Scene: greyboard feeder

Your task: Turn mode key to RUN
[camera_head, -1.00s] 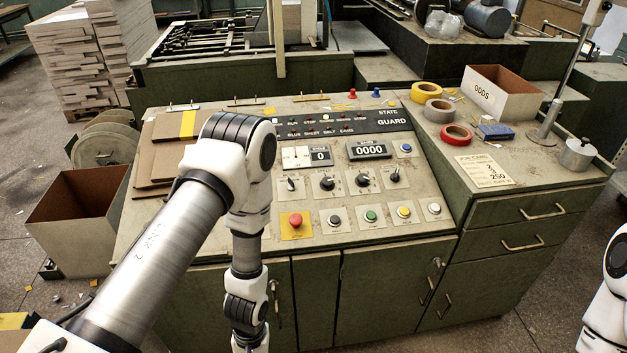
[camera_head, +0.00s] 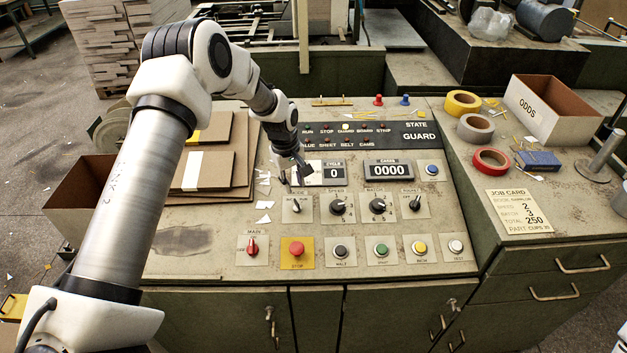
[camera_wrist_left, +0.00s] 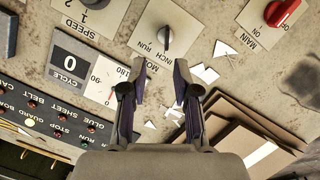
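The mode key (camera_head: 296,206) is a small silver key switch on a pale plate at the left of the upper row of controls. It also shows in the left wrist view (camera_wrist_left: 165,38), with INCH and RUN printed beside it; which mark it points at is hard to tell. My left gripper (camera_head: 292,179) hangs just behind and above the key, apart from it. In the left wrist view its two dark fingers (camera_wrist_left: 160,80) are spread with nothing between them, and the key lies just beyond the tips. My right gripper is not in view.
Speed knob (camera_head: 337,207) and batch knob (camera_head: 378,206) stand right of the key. A red main switch (camera_head: 252,246) and red stop button (camera_head: 296,249) sit in front. Brown boards (camera_head: 215,163) lie left of the gripper. Paper scraps litter the panel.

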